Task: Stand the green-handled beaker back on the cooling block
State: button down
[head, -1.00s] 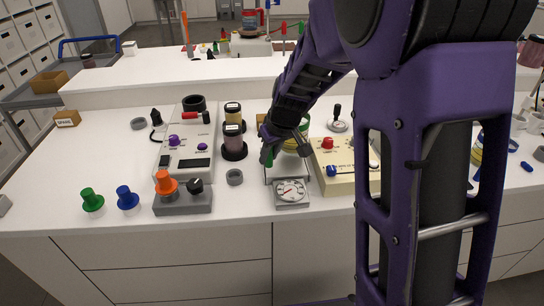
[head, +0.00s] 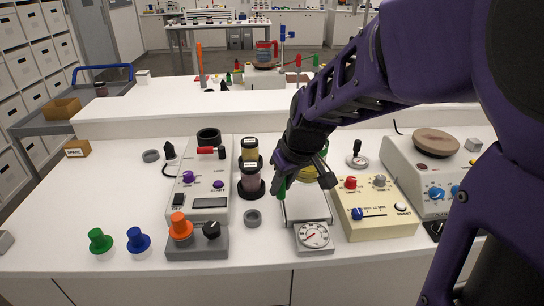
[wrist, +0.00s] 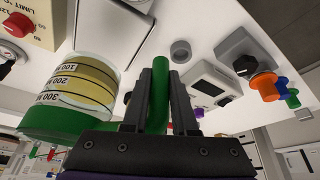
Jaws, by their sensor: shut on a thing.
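The green-handled beaker holds yellow contents and carries dark volume marks. In the head view its yellow body (head: 309,174) is partly hidden behind my gripper (head: 288,176), over the back of the dial scale's pale plate (head: 306,205). In the wrist view the beaker (wrist: 78,88) is at left, with a green band at one end. My gripper (wrist: 161,85) is shut on its upright green handle (wrist: 160,100), which stands between the two dark fingers. I cannot tell whether the beaker touches the plate. I cannot tell for certain which thing is the cooling block.
Right of the scale stands a cream box (head: 372,222) with knobs, then a white device (head: 405,172) with a brown round top.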

jog(key=shift+f+b, duration=2.4)
jog(key=shift+f, duration=1)
jog(key=shift+f+b, duration=0.55)
jog(key=shift+f, duration=0.05)
jog(key=c, duration=0.6)
grip_release()
jog(key=shift+s, duration=0.1)
